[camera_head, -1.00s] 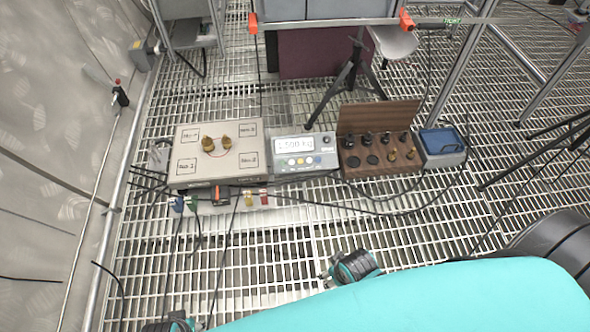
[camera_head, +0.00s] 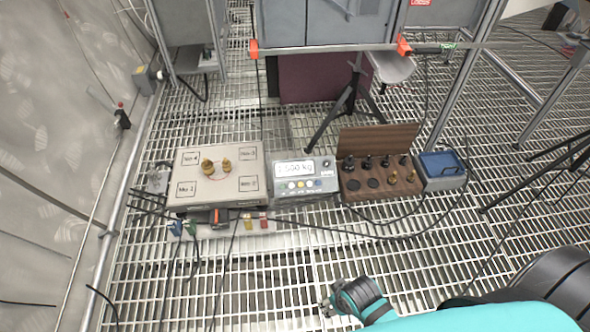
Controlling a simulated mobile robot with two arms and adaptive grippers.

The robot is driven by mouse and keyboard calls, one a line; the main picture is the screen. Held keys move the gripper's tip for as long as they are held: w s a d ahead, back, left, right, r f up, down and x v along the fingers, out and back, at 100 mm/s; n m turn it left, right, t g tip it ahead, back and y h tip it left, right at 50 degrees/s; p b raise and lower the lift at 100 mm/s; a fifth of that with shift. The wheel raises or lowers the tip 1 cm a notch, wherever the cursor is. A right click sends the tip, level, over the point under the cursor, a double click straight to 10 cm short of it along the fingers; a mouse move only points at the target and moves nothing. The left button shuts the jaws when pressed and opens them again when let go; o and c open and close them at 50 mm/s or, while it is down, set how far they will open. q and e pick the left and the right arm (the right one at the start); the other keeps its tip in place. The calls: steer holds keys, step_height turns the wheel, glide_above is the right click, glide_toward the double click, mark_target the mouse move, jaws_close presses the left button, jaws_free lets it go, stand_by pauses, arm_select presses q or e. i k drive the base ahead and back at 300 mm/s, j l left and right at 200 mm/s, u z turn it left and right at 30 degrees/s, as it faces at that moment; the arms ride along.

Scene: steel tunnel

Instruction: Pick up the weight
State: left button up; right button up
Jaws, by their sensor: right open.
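Two brass weights (camera_head: 217,167) stand close together on the flat scale plate (camera_head: 193,190), which has marked labels at its corners. An open wooden case (camera_head: 350,192) to the right holds several more weights, dark ones (camera_head: 367,161) in the back row and a brass one (camera_head: 411,176) at the front right. Some round slots in the case are empty. The grey scale display (camera_head: 318,187) between plate and case seems to read 1.500 kg. My right gripper (camera_head: 327,306) is open and empty at bottom centre, in front of the case and well apart from it. My left gripper is out of view.
A blue-topped box (camera_head: 441,167) sits right of the case. Black cables run across the grating in front of the scale. Coloured connectors (camera_head: 248,221) lie below the plate. A tripod (camera_head: 345,105) and grey cabinets stand behind. The grating before the case is mostly clear.

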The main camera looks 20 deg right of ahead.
mark_target(226, 165)
steer(key=i+u, duration=0.2)
steer(key=i+j+u, duration=0.1)
steer(key=i+u, duration=0.45)
steer(key=u, duration=0.3)
steer(key=i+l+u, duration=0.1)
steer(key=i+u, duration=0.3)
steer(key=i+j+z, duration=0.15)
steer(key=i, duration=0.15)
steer(key=i+j+z, duration=0.15)
steer(key=i+l, duration=0.05)
steer(key=i, duration=0.05)
